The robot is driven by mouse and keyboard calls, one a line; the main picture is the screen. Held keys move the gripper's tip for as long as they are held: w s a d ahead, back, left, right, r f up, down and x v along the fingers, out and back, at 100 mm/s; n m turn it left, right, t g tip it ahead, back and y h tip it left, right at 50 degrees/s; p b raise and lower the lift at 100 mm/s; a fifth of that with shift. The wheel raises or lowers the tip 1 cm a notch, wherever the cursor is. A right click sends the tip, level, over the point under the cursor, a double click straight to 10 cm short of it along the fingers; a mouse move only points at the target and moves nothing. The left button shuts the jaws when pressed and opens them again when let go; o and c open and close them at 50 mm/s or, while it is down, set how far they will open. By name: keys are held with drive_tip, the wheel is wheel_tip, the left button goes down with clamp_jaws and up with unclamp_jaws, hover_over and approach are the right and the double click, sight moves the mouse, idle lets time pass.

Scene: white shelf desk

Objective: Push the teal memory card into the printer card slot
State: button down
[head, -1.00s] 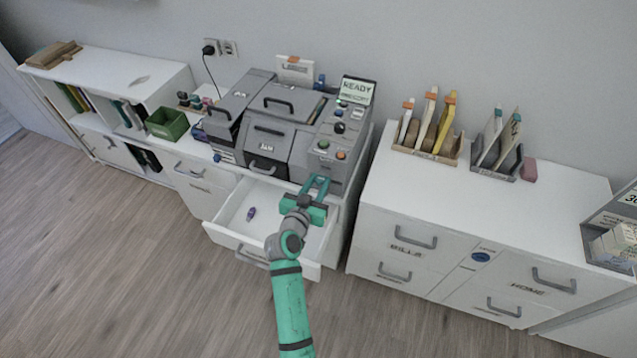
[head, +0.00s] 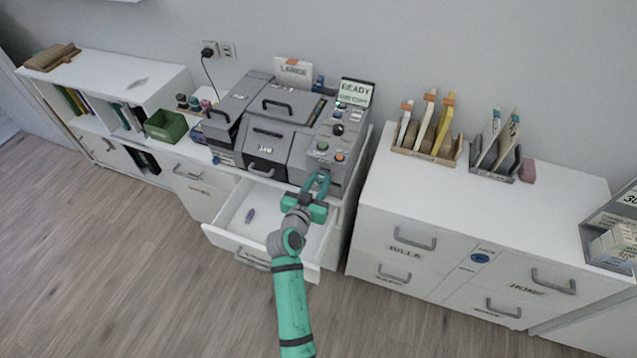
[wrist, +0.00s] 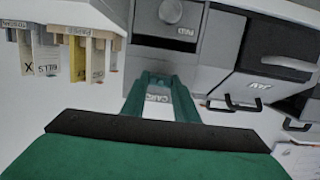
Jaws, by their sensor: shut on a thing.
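My gripper (wrist: 160,84) is shut on a small piece with a pale, lettered face, the memory card (wrist: 158,98), between its green fingers in the wrist view. Little of the card's own colour shows. In the head view my gripper (head: 318,182) is at the front of the grey printer (head: 335,165), below its button panel, and hides the card. In the wrist view the printer front (wrist: 205,50) is just beyond the fingertips. A dark strip below a round knob (wrist: 171,11) may be the card slot. I cannot tell whether the card touches it.
An open white drawer (head: 228,222) holding a small purple item (head: 250,215) lies below the printer, left of my gripper. A white cabinet (head: 375,185) with file holders stands to the right. A green bin (head: 166,125) is at the left.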

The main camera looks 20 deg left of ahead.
drive_tip(key=shift+x, duration=0.9)
drive_tip(key=c, duration=1.3)
unclamp_jaws()
drive_tip(key=shift+r, duration=0.2)
drive_tip(key=v, duration=1.1)
drive_tip(key=shift+f, duration=0.1)
